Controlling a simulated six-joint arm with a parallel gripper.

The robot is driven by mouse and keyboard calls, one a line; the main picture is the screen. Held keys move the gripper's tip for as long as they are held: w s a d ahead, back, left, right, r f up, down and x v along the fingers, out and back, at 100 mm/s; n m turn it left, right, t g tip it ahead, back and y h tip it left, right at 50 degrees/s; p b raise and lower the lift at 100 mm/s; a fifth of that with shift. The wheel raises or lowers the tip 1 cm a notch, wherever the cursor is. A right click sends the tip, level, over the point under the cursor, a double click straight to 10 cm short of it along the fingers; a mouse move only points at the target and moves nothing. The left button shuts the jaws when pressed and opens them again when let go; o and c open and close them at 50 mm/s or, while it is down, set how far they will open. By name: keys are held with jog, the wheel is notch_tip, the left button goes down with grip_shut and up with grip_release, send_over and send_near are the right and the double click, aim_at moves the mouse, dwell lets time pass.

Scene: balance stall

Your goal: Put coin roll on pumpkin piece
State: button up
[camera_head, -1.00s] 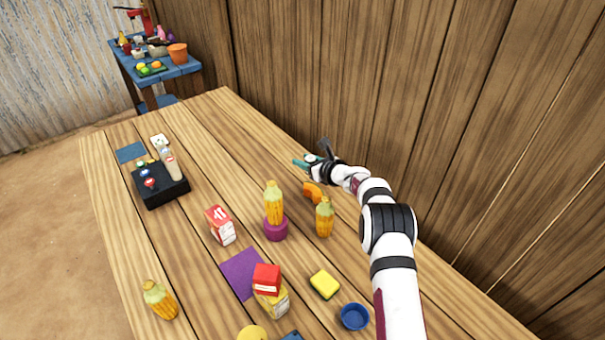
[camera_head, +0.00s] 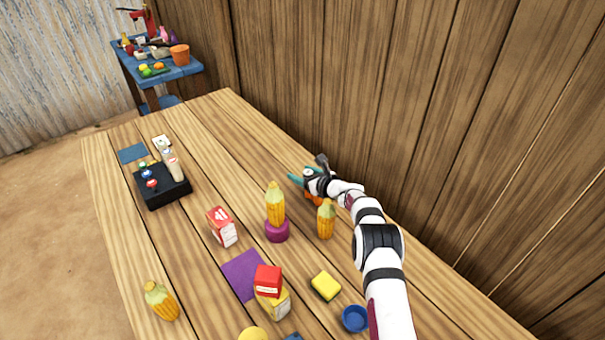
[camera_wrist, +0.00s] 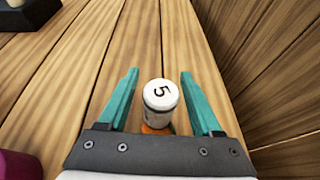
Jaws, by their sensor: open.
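A coin roll (camera_wrist: 161,95), a white cylinder with a 5 on its end and a dark band, is between my fingers in the wrist view. My gripper (camera_wrist: 160,74) is open, with a gap on each side of the roll. The orange pumpkin piece (camera_wrist: 157,129) shows just below the roll; whether the roll rests on it is hard to tell. In the head view my gripper (camera_head: 298,178) is over the pumpkin piece (camera_head: 313,198), which is partly hidden. I cannot make out the roll clearly there.
A corn cob (camera_head: 326,219) stands close by in front. Another cob (camera_head: 276,203) stands on a purple base (camera_head: 277,231) to the left. A black box (camera_head: 163,190) is farther left. The wooden wall rises on the right.

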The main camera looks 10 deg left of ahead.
aim_at(310, 174)
jog(key=shift+r, duration=0.2)
jog(key=v, duration=0.5)
jog(key=shift+r, duration=0.5)
notch_tip(310, 174, up, 6)
jog(key=s+r+n+g, duration=0.3)
jog(key=s+r+n, duration=0.35)
jog(key=s, duration=0.35)
jog(key=s+r+n+g, duration=0.3)
jog(key=s+r+n, duration=0.3)
jog(key=s, duration=0.4)
jog(key=s+d+f+n+g+h, duration=0.1)
jog(key=s+d+n+h, duration=0.1)
jog(key=s, duration=0.9)
jog(key=s+d+f+n+g+h, duration=0.1)
jog(key=s+d+n+g+h, duration=0.1)
jog(key=s+d, duration=0.4)
jog(key=s+d+f+n+g+h, duration=0.1)
jog(key=s+d+n+h, duration=0.2)
jog(key=s, duration=1.3)
jog(key=shift+d+n, duration=1.1)
jog(key=shift+n, duration=0.15)
